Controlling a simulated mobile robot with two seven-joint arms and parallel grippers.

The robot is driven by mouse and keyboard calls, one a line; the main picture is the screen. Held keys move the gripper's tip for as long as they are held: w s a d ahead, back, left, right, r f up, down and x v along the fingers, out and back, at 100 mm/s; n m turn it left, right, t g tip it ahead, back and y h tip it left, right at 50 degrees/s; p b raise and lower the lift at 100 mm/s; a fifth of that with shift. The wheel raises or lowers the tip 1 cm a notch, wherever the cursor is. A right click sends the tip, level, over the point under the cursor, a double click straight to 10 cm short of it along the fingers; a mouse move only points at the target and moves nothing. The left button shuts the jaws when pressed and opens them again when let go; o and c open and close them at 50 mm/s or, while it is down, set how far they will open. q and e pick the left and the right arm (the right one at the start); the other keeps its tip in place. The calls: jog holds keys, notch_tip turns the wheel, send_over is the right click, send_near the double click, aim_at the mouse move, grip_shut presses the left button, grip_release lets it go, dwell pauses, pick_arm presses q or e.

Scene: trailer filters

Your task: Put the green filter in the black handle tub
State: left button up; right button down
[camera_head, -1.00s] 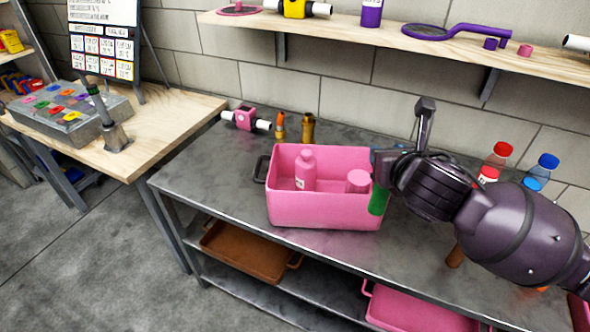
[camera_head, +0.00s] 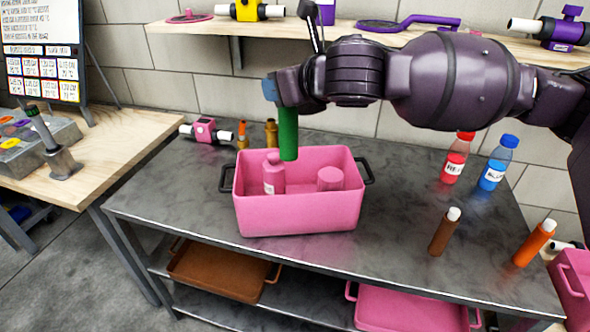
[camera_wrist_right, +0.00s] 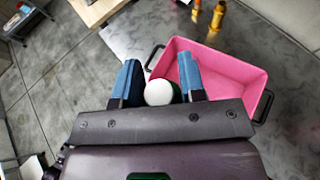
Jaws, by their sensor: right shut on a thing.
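The green filter (camera_head: 288,134) is a green cylinder hanging upright from my right gripper (camera_head: 270,90), above the back of the pink tub. In the right wrist view its white round end (camera_wrist_right: 159,92) shows between the blue fingers of my right gripper (camera_wrist_right: 161,85). The pink tub with black handles (camera_head: 298,219) stands on the metal table, with a handle at each end. A pink bottle (camera_head: 273,178) and a pink cylinder (camera_head: 331,178) are inside it. The tub also shows in the right wrist view (camera_wrist_right: 235,66). My left gripper is not in view.
Red (camera_head: 457,157) and blue (camera_head: 497,162) bottles, a brown filter (camera_head: 444,231) and an orange filter (camera_head: 535,243) stand right of the tub. A pink-and-white part (camera_head: 206,131) lies behind left. A brown tray (camera_head: 220,272) is on the lower shelf. A wall shelf (camera_head: 190,25) runs above.

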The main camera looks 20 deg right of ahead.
pick_arm(q)
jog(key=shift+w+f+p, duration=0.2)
jog(key=shift+p, duration=0.15)
pick_arm(e)
jog(key=w+a+r+n+g+y, duration=0.2)
jog(key=a+r+n+g+y, duration=0.2)
jog(key=r+n+g+y, duration=0.1)
jog(key=shift+w+r+n+y, duration=0.25)
jog(key=shift+r+n+y, duration=0.35)
jog(key=shift+r+n, duration=0.3)
jog(key=shift+a, duration=0.1)
